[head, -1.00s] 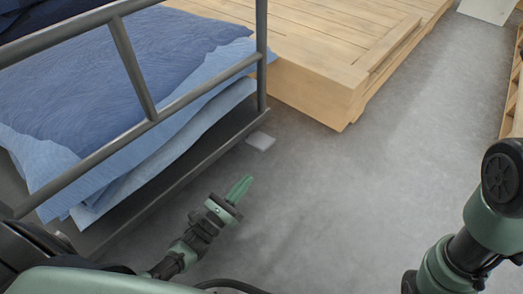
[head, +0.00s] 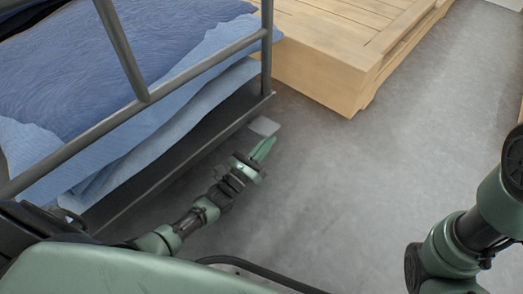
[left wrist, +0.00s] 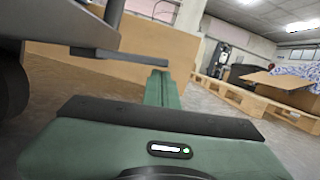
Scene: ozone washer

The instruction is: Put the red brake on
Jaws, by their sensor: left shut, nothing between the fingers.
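No red part shows in any view. A flat light-grey pedal-like plate (head: 264,126) sticks out low beside the corner of the cart (head: 200,140). In the left wrist view a grey bar, likely the same pedal (left wrist: 118,56), juts right from under the cart. My left gripper (head: 264,149) is shut and empty, low over the floor, its green fingertips close to the plate in the head view. In the left wrist view the shut fingers (left wrist: 161,88) point forward, their tips just below the bar's right end. I cannot tell whether they touch. My right gripper is out of view.
The cart carries blue folded cloth (head: 130,70) behind a grey rail. A wooden platform (head: 320,65) stands beyond it. In the left wrist view a pallet (left wrist: 235,92) and a cardboard box (left wrist: 285,88) stand to the right. Grey floor lies open at right.

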